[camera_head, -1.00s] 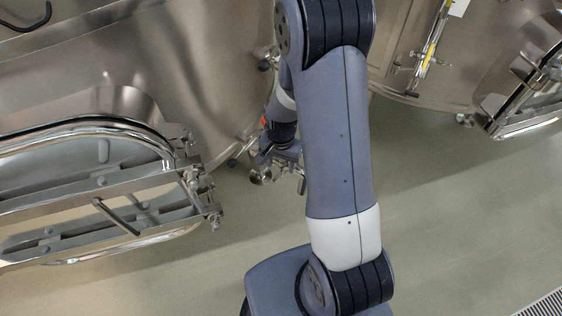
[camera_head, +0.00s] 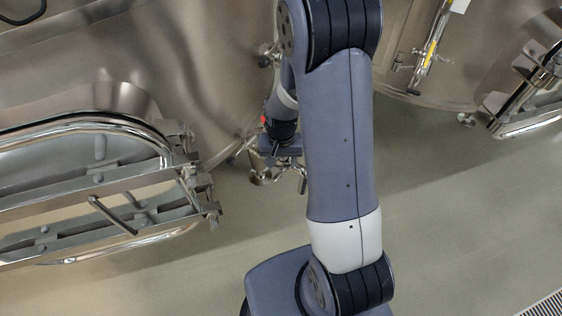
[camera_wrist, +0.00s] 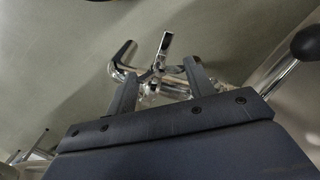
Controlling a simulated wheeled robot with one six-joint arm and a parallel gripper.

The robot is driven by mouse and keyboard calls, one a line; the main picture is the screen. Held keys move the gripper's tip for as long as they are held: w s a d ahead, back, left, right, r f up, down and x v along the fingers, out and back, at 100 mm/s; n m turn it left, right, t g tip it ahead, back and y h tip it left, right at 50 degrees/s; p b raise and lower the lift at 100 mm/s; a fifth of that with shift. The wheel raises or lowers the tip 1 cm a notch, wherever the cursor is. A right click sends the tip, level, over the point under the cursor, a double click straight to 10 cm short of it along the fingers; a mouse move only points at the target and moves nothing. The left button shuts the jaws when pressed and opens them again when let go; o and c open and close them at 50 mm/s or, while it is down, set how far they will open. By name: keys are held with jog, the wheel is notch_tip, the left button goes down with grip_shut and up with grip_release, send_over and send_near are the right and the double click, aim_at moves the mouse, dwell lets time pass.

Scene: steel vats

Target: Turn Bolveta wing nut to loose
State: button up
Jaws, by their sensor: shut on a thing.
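My gripper (camera_wrist: 160,72) shows in the wrist view with its two dark fingers closed around a shiny metal fitting, which I take to be the wing nut (camera_wrist: 164,46). One flat chrome wing stands up between the fingertips. A bent chrome pipe piece (camera_wrist: 124,55) lies just left of it. The lower part of the fitting is partly hidden by the fingers and the gripper body. In the head view my gripper (camera_head: 280,163) is small, low beside the vat, and partly hidden by my arm. No name label on the nut is readable.
Another vat (camera_head: 440,75) stands at the right. A black ball-ended lever (camera_wrist: 305,44) is close on the right in the wrist view. The floor (camera_head: 450,220) is clear.

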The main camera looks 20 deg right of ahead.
jog(key=n+b, duration=0.1)
jog(key=n, duration=0.5)
jog(key=shift+b, duration=0.3)
jog(key=n+b, duration=0.1)
jog(key=n, duration=0.5)
jog(key=shift+n, duration=0.4)
jog(key=n+b, duration=0.1)
jog(key=n, duration=1.2)
jog(key=shift+n, duration=0.3)
jog(key=o, duration=1)
